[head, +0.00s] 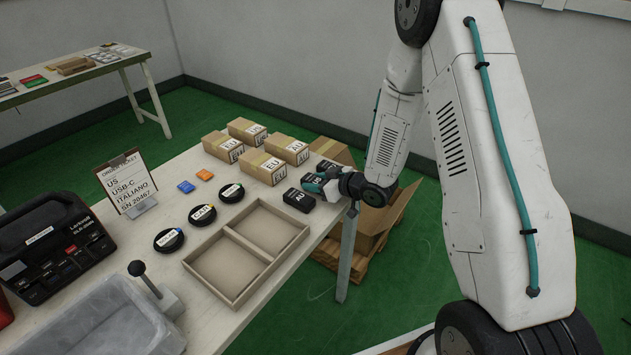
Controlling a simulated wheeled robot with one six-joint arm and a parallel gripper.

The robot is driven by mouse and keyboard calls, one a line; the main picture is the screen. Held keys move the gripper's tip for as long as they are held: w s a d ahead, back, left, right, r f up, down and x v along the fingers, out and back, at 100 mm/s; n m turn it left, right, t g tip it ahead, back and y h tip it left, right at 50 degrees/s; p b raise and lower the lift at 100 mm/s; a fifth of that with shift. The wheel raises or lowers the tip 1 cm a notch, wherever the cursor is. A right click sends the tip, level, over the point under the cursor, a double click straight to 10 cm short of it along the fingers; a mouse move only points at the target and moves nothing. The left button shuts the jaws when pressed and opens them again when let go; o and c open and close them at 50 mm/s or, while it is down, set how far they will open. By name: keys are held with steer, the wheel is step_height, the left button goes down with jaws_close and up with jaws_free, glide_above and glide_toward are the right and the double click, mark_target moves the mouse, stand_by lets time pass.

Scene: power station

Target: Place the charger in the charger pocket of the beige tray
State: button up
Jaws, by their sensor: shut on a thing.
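The beige tray (223,292) lies on the white table with its two visible pockets empty; I cannot tell which is the charger pocket. Black chargers stand in a row at the table's right edge: a front one (297,200) marked AU and a middle one (311,183) whose label looks like US. Another black block (324,166) is behind them. My gripper (322,181) is at the middle charger, beyond the tray's far right corner, and is shut on it. The fingers are small and partly hidden by the wrist; I cannot tell whether the charger is off the table.
An order ticket (126,184) reads US, USB-C, ITALIANO, SN 20467. Coiled black cables (202,214) lie left of the tray. A grey bin (95,325) and black label printer (45,245) are at the left. Blue and orange pieces (205,174) lie behind.

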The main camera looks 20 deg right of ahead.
steer(key=o, duration=1.1)
steer(key=v, duration=0.7)
steer(key=shift+s+d+r, duration=0.15)
steer(key=shift+d+r, duration=0.2)
